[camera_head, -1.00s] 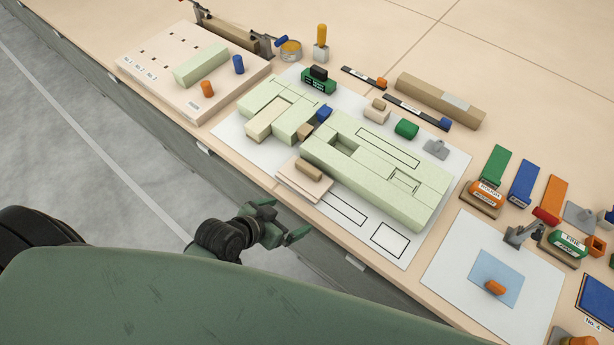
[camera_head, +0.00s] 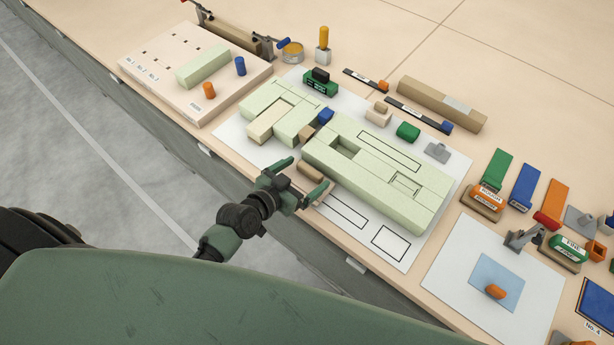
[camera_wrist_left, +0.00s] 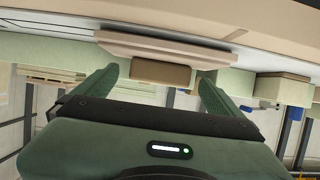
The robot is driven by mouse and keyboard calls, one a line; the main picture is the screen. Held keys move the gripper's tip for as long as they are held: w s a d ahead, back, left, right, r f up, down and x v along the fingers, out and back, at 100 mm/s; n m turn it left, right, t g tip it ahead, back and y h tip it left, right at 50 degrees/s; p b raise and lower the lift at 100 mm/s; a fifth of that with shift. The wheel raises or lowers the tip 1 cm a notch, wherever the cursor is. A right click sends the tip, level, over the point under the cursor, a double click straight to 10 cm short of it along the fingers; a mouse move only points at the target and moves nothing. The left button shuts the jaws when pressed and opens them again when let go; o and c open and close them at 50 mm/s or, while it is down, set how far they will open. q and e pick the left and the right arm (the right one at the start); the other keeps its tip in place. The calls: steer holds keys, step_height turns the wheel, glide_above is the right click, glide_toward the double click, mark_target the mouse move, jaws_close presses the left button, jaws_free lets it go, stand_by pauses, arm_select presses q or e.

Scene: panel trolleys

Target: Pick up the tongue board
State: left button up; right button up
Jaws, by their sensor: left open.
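What looks like the tongue board (camera_wrist_left: 165,47) is a thin beige board with a brown block (camera_head: 310,172) on it, at the near edge of the white sheet. In the head view my left gripper mostly covers the board. My left gripper (camera_head: 301,177) is open, its two fingers on either side of the brown block. In the left wrist view the brown block (camera_wrist_left: 160,73) sits between the open fingertips, with gaps on both sides. I cannot tell whether either finger touches it. My right gripper is not in view.
Pale green panels (camera_head: 375,165) lie on the white sheet (camera_head: 415,255) just beyond the gripper. A beige pegged board (camera_head: 150,75) stands at the left. A second white sheet (camera_head: 450,265) and coloured blocks lie to the right. The bench's near edge runs beneath my left arm.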

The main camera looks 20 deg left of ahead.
mark_target(306, 179)
arm_select(q)
steer(key=shift+w+d+f, duration=0.2)
steer(key=shift+w+f, duration=0.1)
steer(key=shift+w, duration=0.3)
steer(key=c, duration=1.6)
steer(key=shift+r, duration=0.15)
step_height(306, 179, up, 20)
steer(key=p, duration=0.2)
steer(key=shift+s+a+r+m+g+h, duration=0.5)
steer(key=shift+s+r+m+g+h, duration=0.35)
steer(key=shift+s+r+m+h, duration=0.5)
steer(key=shift+s+a+r+m+g+h, duration=0.5)
steer(key=shift+s+r+m+g+h, duration=0.4)
steer(key=shift+s, duration=0.8)
steer(key=shift+s+a+r+m+g+h, duration=0.5)
steer(key=shift+s+r+m+g+h, duration=0.3)
steer(key=shift+s+r+m, duration=0.65)
steer(key=shift+s+f, duration=0.1)
steer(key=shift+s, duration=0.05)
